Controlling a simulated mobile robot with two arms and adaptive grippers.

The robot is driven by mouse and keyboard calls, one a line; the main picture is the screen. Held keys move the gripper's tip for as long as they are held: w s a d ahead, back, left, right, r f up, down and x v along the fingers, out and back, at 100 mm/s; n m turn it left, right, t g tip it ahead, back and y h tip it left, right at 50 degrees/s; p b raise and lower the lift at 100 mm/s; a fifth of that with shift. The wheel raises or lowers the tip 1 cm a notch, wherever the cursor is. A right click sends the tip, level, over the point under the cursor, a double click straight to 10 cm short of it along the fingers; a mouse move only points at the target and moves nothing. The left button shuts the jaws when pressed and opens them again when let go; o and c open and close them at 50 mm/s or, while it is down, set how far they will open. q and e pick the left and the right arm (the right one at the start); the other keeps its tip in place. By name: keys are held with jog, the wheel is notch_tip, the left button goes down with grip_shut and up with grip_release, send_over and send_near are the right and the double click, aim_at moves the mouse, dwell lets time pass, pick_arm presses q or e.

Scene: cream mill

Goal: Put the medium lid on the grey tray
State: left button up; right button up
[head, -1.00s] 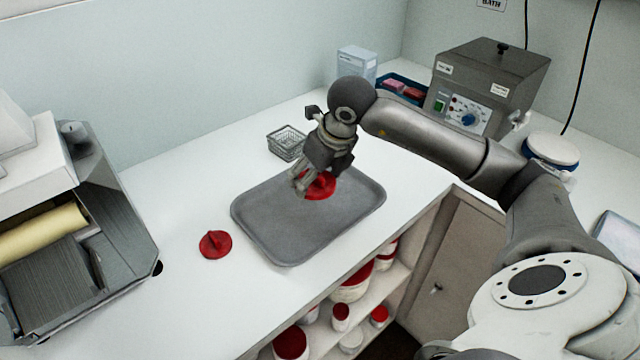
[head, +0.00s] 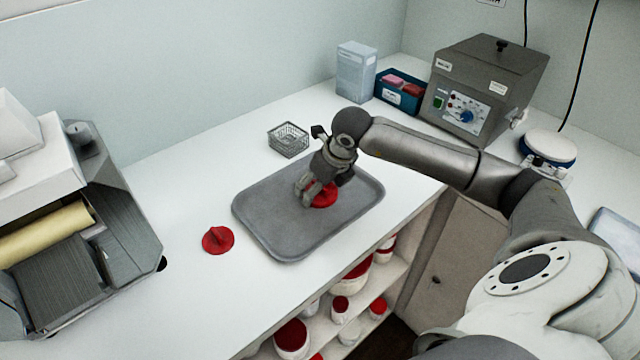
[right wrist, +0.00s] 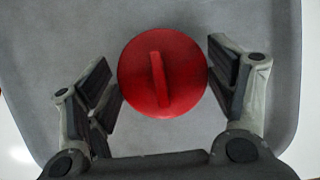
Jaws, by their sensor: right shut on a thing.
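A round red lid (head: 326,196) with a raised bar handle is between the fingers of my right gripper (head: 312,198), over the grey tray (head: 262,228). In the right wrist view the lid (right wrist: 150,90) sits between the two fingers (right wrist: 165,88), with the tray's grey surface (right wrist: 60,40) behind it. The right gripper is shut on this lid by its rim. The lid is low at the tray; I cannot tell whether it touches the tray. A second red lid (head: 217,241) lies on the counter left of the tray. My left gripper is not in view.
A small wire basket (head: 288,139) stands behind the tray. A grey machine (head: 80,225) with a yellow roller is at the left. A blue bin (head: 400,93) and a control box (head: 482,90) stand at the back right. Tubs fill shelves (head: 350,300) below the counter.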

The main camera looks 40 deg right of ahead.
jog(key=o, duration=0.7)
jog(key=shift+r+p, duration=0.15)
jog(key=shift+p, duration=0.2)
jog(key=b+v, duration=0.2)
jog(key=v, duration=1)
